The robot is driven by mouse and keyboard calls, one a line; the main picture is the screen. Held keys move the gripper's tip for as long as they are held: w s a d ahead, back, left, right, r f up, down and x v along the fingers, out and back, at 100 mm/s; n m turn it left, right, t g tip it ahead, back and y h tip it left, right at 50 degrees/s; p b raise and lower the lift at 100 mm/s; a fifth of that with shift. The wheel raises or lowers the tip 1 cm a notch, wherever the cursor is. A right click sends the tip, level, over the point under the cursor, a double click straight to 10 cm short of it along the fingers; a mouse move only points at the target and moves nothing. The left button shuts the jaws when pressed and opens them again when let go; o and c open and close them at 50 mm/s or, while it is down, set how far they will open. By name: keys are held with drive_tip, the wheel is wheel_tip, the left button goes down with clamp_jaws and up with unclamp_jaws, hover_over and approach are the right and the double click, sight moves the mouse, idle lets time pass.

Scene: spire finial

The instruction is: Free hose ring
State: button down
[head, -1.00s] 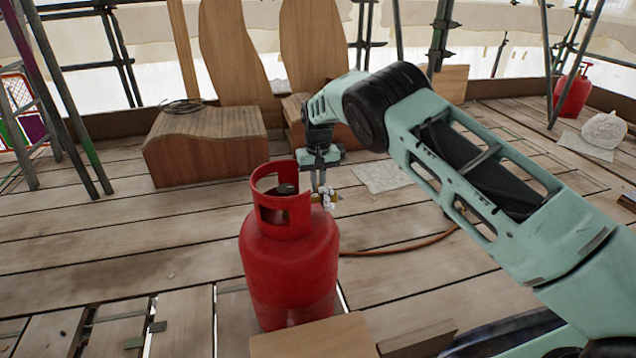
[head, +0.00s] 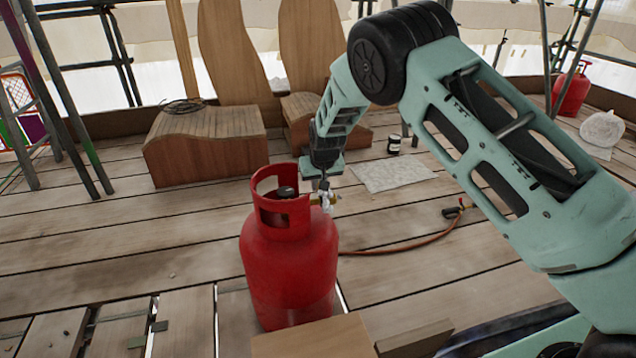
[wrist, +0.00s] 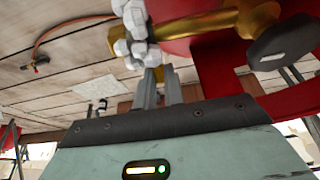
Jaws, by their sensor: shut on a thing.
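A red gas bottle (head: 290,262) stands upright on the planks, with a collar around its top. A brass valve (wrist: 195,25) sticks out of the collar to the right. At its outer end is a lumpy, white-grey crusted ring (wrist: 136,35), seemingly the hose ring, also visible in the head view (head: 327,200). My gripper (wrist: 157,78) comes from above, its narrow fingers shut at this ring; the exact contact is partly hidden.
A wooden board (head: 312,338) lies in front of the bottle. Curved wooden pieces (head: 205,145) stand behind it. A pale sheet (head: 392,173) and a dark jar (head: 393,145) are on the floor. Another red bottle (head: 572,92) is at far right.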

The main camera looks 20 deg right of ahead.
idle(0.3)
drive_tip(key=c, duration=1.5)
unclamp_jaws()
drive_tip(key=shift+s+r, duration=0.1)
drive_tip(key=p+v, duration=0.4)
drive_tip(key=v, duration=1.3)
drive_tip(key=shift+r, duration=0.1)
